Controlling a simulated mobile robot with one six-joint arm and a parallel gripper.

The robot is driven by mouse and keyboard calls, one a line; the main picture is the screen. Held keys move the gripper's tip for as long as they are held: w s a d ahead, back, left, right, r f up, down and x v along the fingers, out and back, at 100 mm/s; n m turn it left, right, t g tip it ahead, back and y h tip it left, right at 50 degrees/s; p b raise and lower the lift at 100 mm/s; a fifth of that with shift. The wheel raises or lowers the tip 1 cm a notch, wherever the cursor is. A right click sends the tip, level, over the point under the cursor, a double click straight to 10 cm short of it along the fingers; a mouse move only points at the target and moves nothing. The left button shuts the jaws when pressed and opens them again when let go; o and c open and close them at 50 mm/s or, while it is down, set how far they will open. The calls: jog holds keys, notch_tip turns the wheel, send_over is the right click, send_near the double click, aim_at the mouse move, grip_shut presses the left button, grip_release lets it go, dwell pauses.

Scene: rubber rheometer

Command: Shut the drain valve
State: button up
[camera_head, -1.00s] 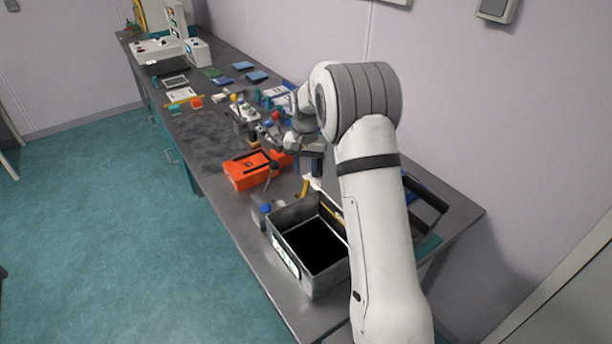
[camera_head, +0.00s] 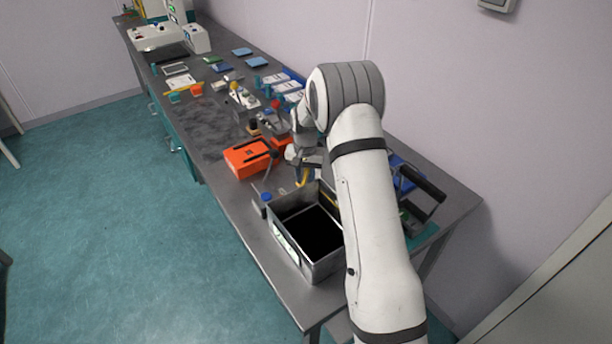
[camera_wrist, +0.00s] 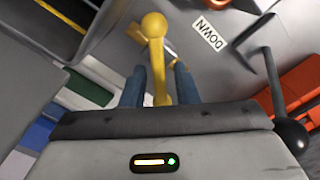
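A yellow lever (camera_wrist: 157,60) with a rounded end stands out from a grey metal surface in the wrist view. I take it to be the drain valve's handle. My gripper's two blue fingers (camera_wrist: 157,88) are on either side of it, with narrow gaps showing, so the gripper looks open around the lever. In the head view a bit of the yellow lever (camera_head: 304,178) shows behind the metal tank (camera_head: 318,265), and my gripper is mostly hidden by my arm.
A black-knobbed lever (camera_wrist: 290,135) stands close on the right in the wrist view, beside an orange case (camera_wrist: 300,90). The orange case (camera_head: 248,158) also lies behind the tank in the head view. Several small items crowd the bench beyond.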

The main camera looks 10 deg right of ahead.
grip_shut()
jog(key=shift+f+m+b, duration=0.1)
jog(key=shift+m+b, duration=0.3)
jog(key=shift+b, duration=0.1)
jog(key=shift+m, duration=0.4)
jog(key=shift+r, duration=0.2)
jog(key=shift+o, duration=0.8)
grip_release()
